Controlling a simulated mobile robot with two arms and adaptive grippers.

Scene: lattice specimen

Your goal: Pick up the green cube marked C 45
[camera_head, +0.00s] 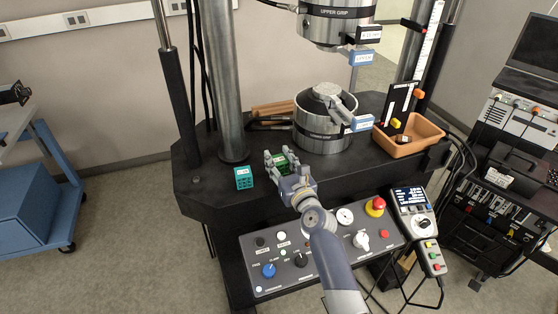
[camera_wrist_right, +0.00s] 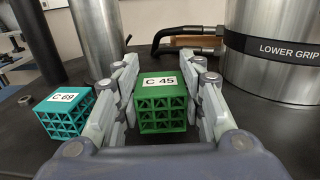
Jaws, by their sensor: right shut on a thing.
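The green lattice cube marked C 45 (camera_wrist_right: 162,112) sits between the fingers of my right gripper (camera_wrist_right: 163,95) in the right wrist view. The label faces up on its top. In the head view the green cube (camera_head: 281,160) shows partly, with the fingers of my right gripper (camera_head: 280,161) around it. The gripper is shut on the cube. The cube is at or just above the black machine table; I cannot tell which. My left gripper is not in view.
A teal lattice cube marked C 69 (camera_head: 244,178) stands left of the gripper on the black table (camera_head: 210,185). The lower grip cylinder (camera_head: 322,122) stands close behind on the right. A steel column (camera_head: 225,80) rises behind left. An orange bin (camera_head: 408,139) is farther right.

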